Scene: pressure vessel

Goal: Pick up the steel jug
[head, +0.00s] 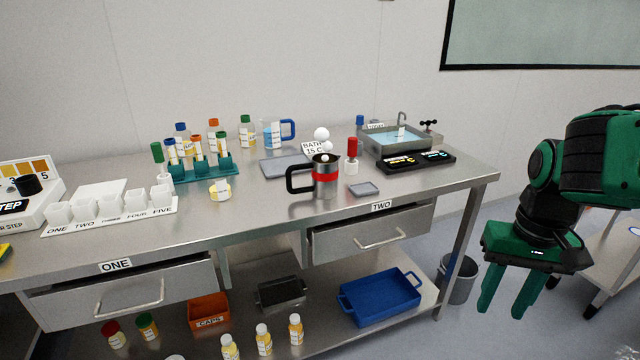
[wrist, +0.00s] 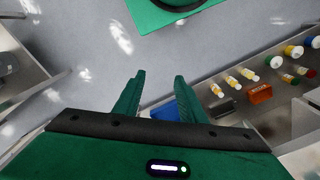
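The steel jug (head: 325,180) stands upright on the steel bench top, near its front edge above the drawer labelled TWO. The jug is not visible in the wrist view.
A red-capped bottle (head: 352,157) and a small grey tray (head: 364,188) stand right of the jug. A water basin (head: 372,141) and black case (head: 416,161) are further right. A grey mat (head: 284,166) lies behind the jug. A bin (head: 458,285) stands below the bench's right end.

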